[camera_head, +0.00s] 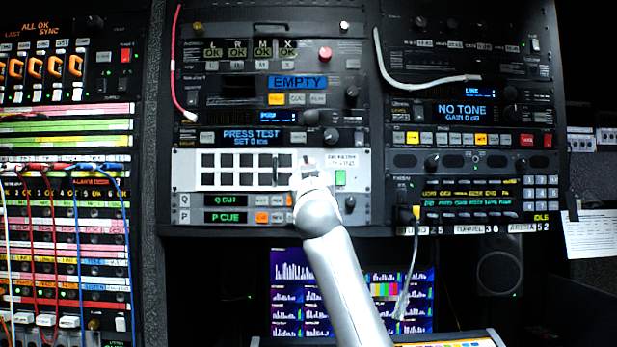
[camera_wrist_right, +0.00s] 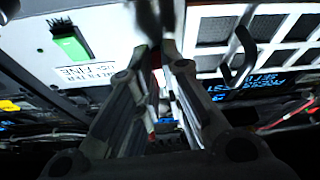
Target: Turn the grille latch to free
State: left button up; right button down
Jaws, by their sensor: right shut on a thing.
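The white grille panel (camera_head: 188,181) sits in the middle rack, with two rows of dark square openings. My right gripper (camera_head: 308,168) reaches up to the panel's face, just right of the openings. In the right wrist view, the fingers of my right gripper (camera_wrist_right: 160,45) are close together at the panel, shut on the grille latch. The fingers hide most of the latch, and its angle cannot be told. The grille (camera_wrist_right: 292,27) with a black handle (camera_wrist_right: 243,55) lies on the right of that view. My left gripper is not in view.
Rack units with buttons and displays surround the panel. A white cable (camera_head: 410,78) loops at the right rack. Patch cords hang at the left.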

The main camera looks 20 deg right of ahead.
jog(key=shift+f, duration=0.1)
dwell(0.4)
jog(key=c, duration=1.6)
grip_release()
jog(key=shift+o, duration=0.2)
jog(key=v, duration=1.2)
jog(key=shift+w, duration=0.1)
